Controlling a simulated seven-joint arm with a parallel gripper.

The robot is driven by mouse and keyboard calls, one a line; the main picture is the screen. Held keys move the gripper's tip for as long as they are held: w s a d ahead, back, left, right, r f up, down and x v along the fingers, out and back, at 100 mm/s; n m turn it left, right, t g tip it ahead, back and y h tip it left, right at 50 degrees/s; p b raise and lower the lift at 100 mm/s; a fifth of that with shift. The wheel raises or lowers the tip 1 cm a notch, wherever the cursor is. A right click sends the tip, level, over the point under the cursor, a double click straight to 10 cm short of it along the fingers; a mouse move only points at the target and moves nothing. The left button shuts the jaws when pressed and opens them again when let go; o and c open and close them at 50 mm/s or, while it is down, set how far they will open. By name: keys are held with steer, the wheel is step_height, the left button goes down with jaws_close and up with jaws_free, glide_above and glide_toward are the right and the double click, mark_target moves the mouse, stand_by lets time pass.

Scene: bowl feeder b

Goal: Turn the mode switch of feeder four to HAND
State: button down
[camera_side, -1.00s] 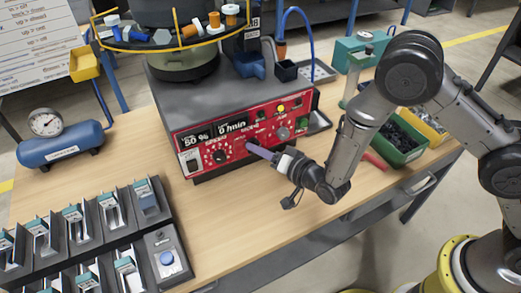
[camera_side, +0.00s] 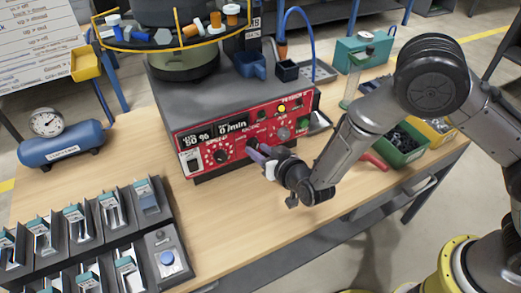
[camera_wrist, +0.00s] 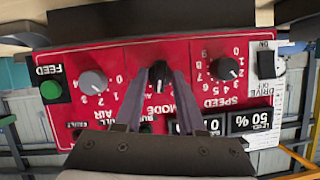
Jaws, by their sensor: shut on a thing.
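The red control panel (camera_side: 196,165) is on the front of the grey feeder housing; it appears upside down in the wrist view (camera_wrist: 110,110). The mode switch is a small black knob (camera_wrist: 160,76) in the middle of the panel, above the word MODE. My gripper (camera_wrist: 160,68) has its two long fingers closed on either side of this knob. In the side view my gripper (camera_side: 253,151) reaches the panel from the front right, and the fingers hide the knob. The fingers and palm cover part of the position markings; I cannot read HAND. The feeder's number is not legible.
Beside the mode switch are the speed knob (camera_wrist: 226,68), the grey air knob (camera_wrist: 93,80), the green feed button (camera_wrist: 51,90) and the drive rocker (camera_wrist: 267,64). The displays (camera_side: 232,126) read 50 % and 0 /min.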

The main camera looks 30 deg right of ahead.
steer(key=n+h, duration=0.1)
steer(key=n, duration=0.1)
steer(key=n+h, duration=0.1)
steer(key=shift+a+n+h, duration=0.25)
steer(key=shift+n+h, duration=0.05)
steer(key=shift+n, duration=0.1)
steer(key=n+h, duration=0.2)
steer(key=n, duration=0.1)
steer(key=shift+w+a+n+t, duration=0.1)
steer(key=shift+a+n+t, duration=0.05)
steer(key=shift+n+t, duration=0.15)
steer(key=shift+h, duration=0.3)
steer(key=c, duration=0.8)
jaws_free()
steer(key=shift+c, duration=0.2)
steer(key=shift+r, duration=0.1)
steer(key=v, duration=1.2)
steer(key=shift+f, duration=0.3)
